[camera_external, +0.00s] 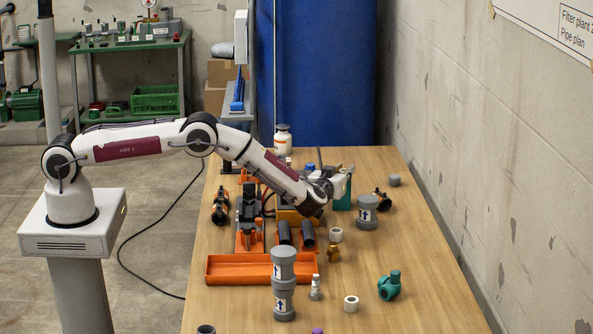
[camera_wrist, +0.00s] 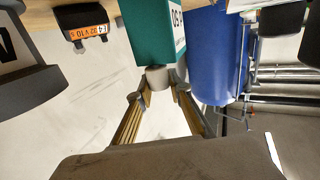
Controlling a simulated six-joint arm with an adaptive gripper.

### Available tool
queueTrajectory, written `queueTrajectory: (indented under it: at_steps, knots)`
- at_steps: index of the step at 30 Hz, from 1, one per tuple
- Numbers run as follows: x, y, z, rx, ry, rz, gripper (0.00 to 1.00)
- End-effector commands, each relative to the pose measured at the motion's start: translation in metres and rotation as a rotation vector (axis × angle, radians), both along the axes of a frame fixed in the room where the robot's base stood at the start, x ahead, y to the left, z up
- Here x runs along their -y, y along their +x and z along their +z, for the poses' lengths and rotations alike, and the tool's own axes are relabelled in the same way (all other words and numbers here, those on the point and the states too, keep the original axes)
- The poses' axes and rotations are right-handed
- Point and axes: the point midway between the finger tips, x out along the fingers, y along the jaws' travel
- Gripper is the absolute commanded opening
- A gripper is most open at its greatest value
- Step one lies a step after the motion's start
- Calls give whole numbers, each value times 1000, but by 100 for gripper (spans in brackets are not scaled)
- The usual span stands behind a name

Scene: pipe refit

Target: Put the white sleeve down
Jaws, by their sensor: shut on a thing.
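My gripper (camera_external: 335,183) is above the back part of the table, close to the teal box (camera_external: 345,198). In the wrist view its two fingers (camera_wrist: 158,90) are shut on a small pale cylinder, the white sleeve (camera_wrist: 158,76). The sleeve is held between the fingertips, with the teal box (camera_wrist: 152,30) behind it; I cannot tell how far apart they are. In the external view the held sleeve is hard to make out. Two other white sleeves stand on the table, one in the middle (camera_external: 335,235) and one nearer the front (camera_external: 351,304).
Grey capped pipes stand at the front (camera_external: 284,270) and right (camera_external: 367,213). An orange tray (camera_external: 235,268), black pipe pieces (camera_external: 307,236), a brass fitting (camera_external: 334,253) and a teal valve (camera_external: 389,285) surround the middle. The table's right front (camera_external: 430,300) is clear.

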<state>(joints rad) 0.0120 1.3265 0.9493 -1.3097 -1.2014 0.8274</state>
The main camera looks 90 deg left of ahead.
Motion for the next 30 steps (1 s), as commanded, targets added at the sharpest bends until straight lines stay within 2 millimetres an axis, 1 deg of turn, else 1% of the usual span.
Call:
queueTrajectory:
  at_steps: [13,14,15,16,30]
  knots:
    - [0,0,-3,0,0,0,10]
    - [0,0,-3,1,0,0,24]
    - [0,0,-3,1,0,0,35]
    - [0,0,-3,1,0,0,36]
    - [0,0,0,1,0,0,36]
